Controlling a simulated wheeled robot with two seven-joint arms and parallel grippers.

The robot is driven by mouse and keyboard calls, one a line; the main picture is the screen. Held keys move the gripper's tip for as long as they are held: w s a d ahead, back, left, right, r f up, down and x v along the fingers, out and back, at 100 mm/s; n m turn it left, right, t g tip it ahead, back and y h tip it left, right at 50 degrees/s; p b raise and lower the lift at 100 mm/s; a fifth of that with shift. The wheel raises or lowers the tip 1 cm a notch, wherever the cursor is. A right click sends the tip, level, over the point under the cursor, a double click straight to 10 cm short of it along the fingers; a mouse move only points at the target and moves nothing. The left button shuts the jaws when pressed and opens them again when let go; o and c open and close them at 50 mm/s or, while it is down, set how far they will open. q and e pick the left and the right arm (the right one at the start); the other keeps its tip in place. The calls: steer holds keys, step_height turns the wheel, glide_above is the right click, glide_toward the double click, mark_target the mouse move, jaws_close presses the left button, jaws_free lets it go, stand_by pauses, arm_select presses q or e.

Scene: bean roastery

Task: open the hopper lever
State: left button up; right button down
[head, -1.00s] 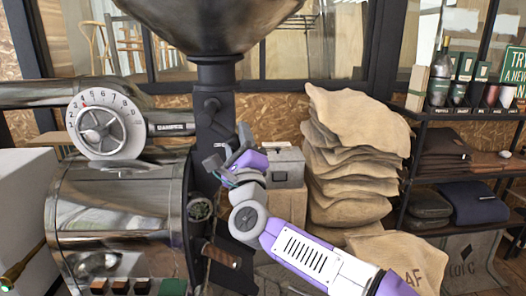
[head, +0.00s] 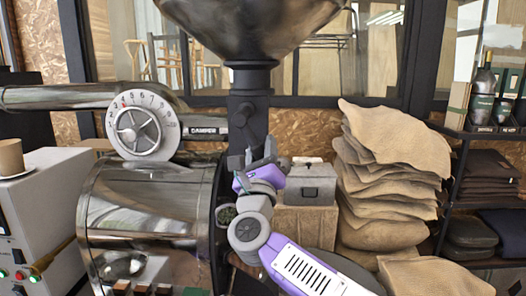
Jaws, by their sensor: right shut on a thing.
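The hopper lever (head: 243,113) is a dark fitting on the black neck below the large metal hopper (head: 245,28). Its lower end runs down behind my gripper and is mostly hidden. My right gripper (head: 255,156), dark fingers on a purple and grey wrist, is just below the lever's pivot, in front of the neck. Its fingers are shut on the lever's lower end, though the contact is small and hard to see. My left gripper is not in view.
The roaster drum (head: 150,215) is left of my right arm, below a numbered dial (head: 137,130). A grey box (head: 312,184) stands close behind at right, beside stacked burlap sacks (head: 392,170). A white cabinet (head: 50,205) with a cup is at far left.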

steer(key=shift+a, duration=0.1)
steer(key=c, duration=0.8)
jaws_free()
steer(key=b+v, duration=0.1)
steer(key=v, duration=0.6)
steer(key=shift+s+f+b, duration=0.15)
steer(key=shift+s+b, duration=0.15)
steer(key=shift+b, duration=0.1)
